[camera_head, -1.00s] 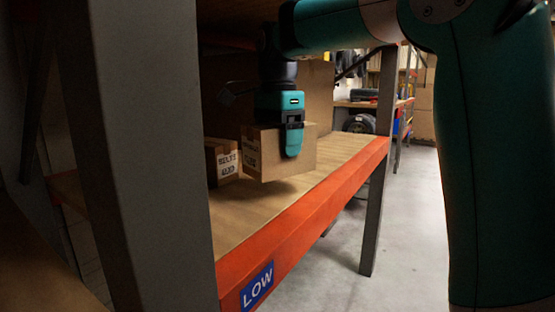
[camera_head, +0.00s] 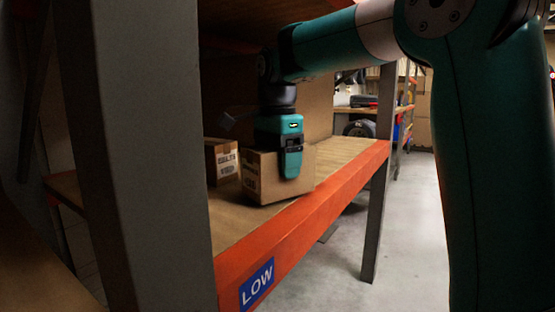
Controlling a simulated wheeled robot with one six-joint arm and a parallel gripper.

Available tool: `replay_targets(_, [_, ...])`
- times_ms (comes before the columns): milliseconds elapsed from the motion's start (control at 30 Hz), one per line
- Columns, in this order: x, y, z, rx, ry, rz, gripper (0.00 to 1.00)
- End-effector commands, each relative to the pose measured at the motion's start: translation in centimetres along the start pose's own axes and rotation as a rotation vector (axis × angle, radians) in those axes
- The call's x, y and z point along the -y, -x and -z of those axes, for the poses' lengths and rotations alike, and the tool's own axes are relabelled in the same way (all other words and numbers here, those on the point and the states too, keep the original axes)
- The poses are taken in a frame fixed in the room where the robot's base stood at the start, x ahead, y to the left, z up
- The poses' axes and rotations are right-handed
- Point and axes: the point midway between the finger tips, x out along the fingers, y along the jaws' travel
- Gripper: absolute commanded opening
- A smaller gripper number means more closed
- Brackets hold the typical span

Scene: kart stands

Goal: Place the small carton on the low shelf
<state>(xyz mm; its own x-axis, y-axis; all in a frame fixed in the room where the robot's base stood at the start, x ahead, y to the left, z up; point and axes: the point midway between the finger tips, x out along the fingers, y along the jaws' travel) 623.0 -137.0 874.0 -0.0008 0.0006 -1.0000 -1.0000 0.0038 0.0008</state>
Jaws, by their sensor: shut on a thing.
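The small carton (camera_head: 263,183) is a brown box with print on its left face. It is at the shelf board, near the front edge, and its underside appears to meet the wood. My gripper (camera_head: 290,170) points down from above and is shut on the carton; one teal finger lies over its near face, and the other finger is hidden. The low shelf (camera_head: 237,222) is a wooden board with an orange front beam and a blue LOW sign (camera_head: 257,284).
Another printed carton (camera_head: 221,160) stands just left of the held one. A large brown box (camera_head: 319,105) is behind. A grey upright (camera_head: 150,150) blocks the left side, and an upper shelf (camera_head: 235,30) hangs above. Bare board lies to the right of the carton.

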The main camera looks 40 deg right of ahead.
Motion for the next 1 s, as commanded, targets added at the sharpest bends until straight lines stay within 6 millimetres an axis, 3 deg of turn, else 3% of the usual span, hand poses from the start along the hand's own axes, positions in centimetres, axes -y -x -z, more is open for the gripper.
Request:
replay_targets(33, [0.0,0.0,0.0,0.000,0.000,0.000,0.82])
replay_targets(100, [0.0,0.0,0.0,0.000,0.000,0.001,0.98])
replay_targets(133, [0.0,0.0,0.0,0.000,0.000,0.001,1.00])
replay_targets(433, [0.1,0.8,0.0,0.000,0.000,0.003,1.00])
replay_targets(800, [0.1,7.4,0.0,-0.001,0.001,0.003,1.00])
replay_targets(1000, [0.0,8.8,0.0,-0.001,0.001,0.001,1.00])
